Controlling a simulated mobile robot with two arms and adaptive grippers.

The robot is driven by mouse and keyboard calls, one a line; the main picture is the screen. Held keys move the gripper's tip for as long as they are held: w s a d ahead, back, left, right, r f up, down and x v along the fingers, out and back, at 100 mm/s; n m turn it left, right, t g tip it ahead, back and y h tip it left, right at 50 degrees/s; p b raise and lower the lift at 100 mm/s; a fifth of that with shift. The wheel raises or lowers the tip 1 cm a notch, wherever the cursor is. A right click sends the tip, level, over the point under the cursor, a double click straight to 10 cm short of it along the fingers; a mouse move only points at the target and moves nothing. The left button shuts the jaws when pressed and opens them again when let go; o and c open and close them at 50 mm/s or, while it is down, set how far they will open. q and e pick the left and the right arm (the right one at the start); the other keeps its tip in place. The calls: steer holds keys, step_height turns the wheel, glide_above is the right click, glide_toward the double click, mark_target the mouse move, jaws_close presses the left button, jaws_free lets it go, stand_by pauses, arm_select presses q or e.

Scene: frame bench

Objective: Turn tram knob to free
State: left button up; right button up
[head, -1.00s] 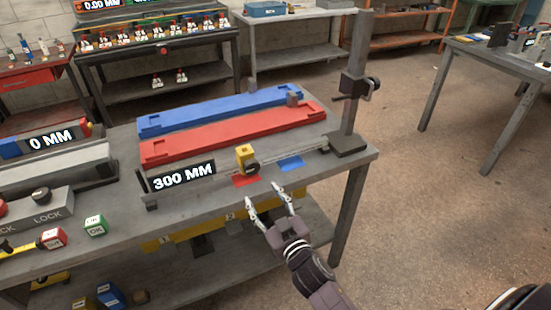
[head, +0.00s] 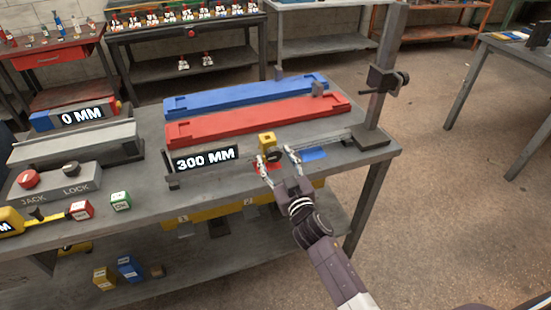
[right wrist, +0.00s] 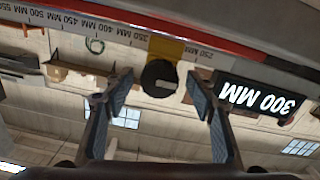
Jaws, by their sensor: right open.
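The tram is a small yellow block (head: 267,138) on the ruled rail at the bench front, beside the "300 MM" display (head: 206,158). Its round black knob (right wrist: 158,76) faces my right wrist camera and has a pale mark on its lower edge. My right gripper (head: 277,156) is open in front of the tram, its fingers partly over the red patch (head: 273,168) below it. In the right wrist view, the open fingers (right wrist: 158,90) stand either side of the knob with visible gaps, apparently not touching it. My left gripper is out of view.
Red (head: 255,121) and blue (head: 245,96) frame bars lie behind the rail. A dark upright post (head: 385,80) stands at the bench's right end. A JACK and LOCK box (head: 55,185) sits at left. The floor right of the bench is clear.

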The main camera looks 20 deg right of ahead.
steer(key=c, duration=1.1)
steer(key=shift+c, duration=0.3)
steer(key=shift+n, duration=0.3)
steer(key=n, duration=0.9)
steer(key=shift+b, duration=0.35)
steer(key=n, duration=0.4)
steer(key=shift+f+n, duration=0.1)
steer(key=shift+n, duration=2)
